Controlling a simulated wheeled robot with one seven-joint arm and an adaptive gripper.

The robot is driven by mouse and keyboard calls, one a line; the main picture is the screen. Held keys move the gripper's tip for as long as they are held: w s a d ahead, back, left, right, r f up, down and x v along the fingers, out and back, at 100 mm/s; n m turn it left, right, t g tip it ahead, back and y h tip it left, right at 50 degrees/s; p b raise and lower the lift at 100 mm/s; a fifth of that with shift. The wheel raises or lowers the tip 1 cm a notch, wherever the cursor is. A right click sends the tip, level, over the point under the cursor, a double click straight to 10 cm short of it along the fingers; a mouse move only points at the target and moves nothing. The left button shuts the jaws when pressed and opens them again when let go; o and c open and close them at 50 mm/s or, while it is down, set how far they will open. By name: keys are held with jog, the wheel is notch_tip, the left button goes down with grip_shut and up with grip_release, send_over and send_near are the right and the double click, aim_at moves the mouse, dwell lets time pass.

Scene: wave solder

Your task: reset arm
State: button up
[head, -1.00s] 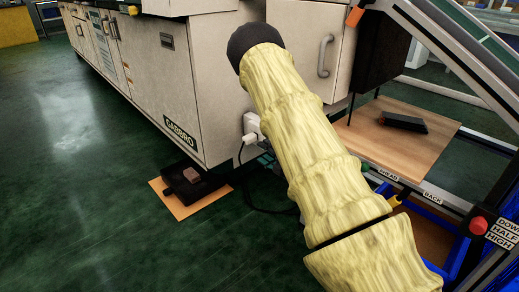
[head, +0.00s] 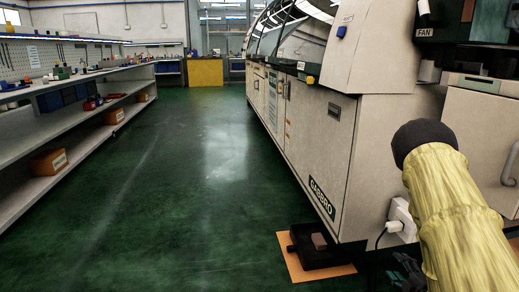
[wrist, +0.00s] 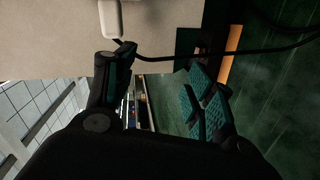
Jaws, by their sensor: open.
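My arm, in a pale yellow cover with a dark rounded joint, reaches up at the right of the head view. My gripper (wrist: 158,92) shows in the wrist view with its two teal-padded fingers spread apart and nothing between them. In the head view only a small dark part of it (head: 408,272) shows at the lower edge, beside my arm. The gripper is low, near the side of the beige machine (head: 320,140) marked GABBRO. A white plug (head: 401,220) with a black cable is on the machine close to it.
A black tray (head: 304,254) with a brownish block (head: 319,241) sits on an orange board (head: 291,263) on the floor by the machine's corner. A long shelved bench (head: 55,95) stands at the left. The green floor (head: 190,190) between bench and machine is clear.

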jog(key=s+a+f+m+g+h+p, duration=0.1)
jog(key=s+a+f+m+g+p, duration=0.3)
jog(key=s+a+f+m+g, duration=0.75)
jog(key=s+a+f+m+g+p, duration=0.1)
jog(key=s+a+g, duration=0.1)
jog(key=s+a, duration=0.55)
jog(key=s+a+f+m+g+y+p, duration=0.15)
jog(key=s+a, duration=0.25)
jog(key=s, duration=0.7)
jog(key=s+a+f+m+g+p, duration=0.1)
jog(key=s+a+m, duration=0.1)
jog(key=s+a, duration=0.6)
notch_tip(320, 180, up, 37)
jog(key=s+d+p, duration=0.1)
jog(key=d+p, duration=0.1)
jog(key=p, duration=3.5)
jog(key=shift+r+p, duration=0.15)
jog(key=shift+p, duration=0.2)
jog(key=shift+s+h, duration=0.1)
jog(key=shift+h, duration=0.15)
